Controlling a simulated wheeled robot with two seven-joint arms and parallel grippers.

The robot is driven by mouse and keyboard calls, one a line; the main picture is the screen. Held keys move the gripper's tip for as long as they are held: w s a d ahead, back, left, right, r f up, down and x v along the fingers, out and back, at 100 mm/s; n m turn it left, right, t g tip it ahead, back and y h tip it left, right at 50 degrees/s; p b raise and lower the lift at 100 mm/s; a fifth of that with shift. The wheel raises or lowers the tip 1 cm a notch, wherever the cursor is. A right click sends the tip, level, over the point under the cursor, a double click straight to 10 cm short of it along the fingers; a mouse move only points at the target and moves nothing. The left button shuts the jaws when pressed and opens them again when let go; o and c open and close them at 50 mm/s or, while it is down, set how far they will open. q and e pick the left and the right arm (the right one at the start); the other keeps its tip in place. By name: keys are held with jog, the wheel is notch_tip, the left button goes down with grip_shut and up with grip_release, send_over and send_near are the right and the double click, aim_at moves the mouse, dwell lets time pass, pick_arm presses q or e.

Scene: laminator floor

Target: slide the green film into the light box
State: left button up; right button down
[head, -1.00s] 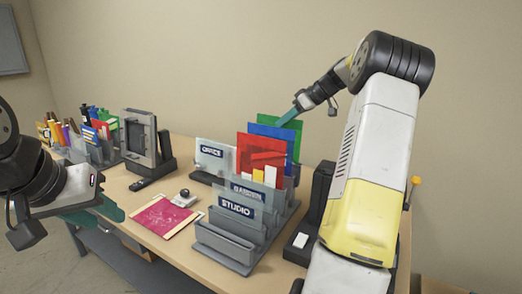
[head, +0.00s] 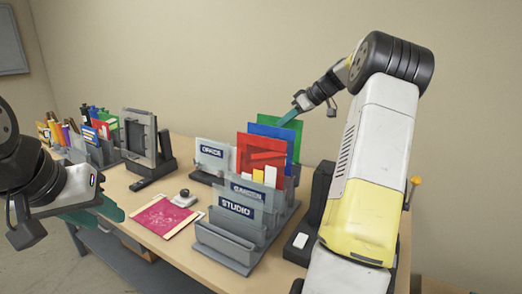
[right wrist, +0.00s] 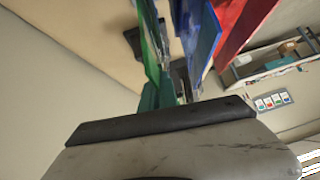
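The green film (head: 279,121) stands upright at the back of a grey stepped rack, behind a blue film (head: 273,131) and a red film (head: 260,148). In the right wrist view the green film (right wrist: 150,45) hangs edge-on beside the fingers. My right gripper (head: 288,117) is at the top of the green film; whether its teal fingers close on it is hidden. A grey upright frame device (head: 138,137), seemingly the light box, stands at the back left. My left gripper (head: 104,210) is off the table's front left edge, its teal fingers seemingly apart and empty.
The rack (head: 228,247) has labelled tiers, including STUDIO. A pink sheet (head: 162,216) lies flat left of it, near a small dark knob (head: 184,193). Bottles and pens (head: 85,125) crowd the far left. A black device (head: 305,235) stands right of the rack.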

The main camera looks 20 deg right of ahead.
dwell(0.3)
notch_tip(320, 180, up, 11)
jog(key=shift+w+d, duration=0.4)
jog(key=shift+d, duration=0.05)
dwell(0.6)
jog(key=shift+a, duration=0.1)
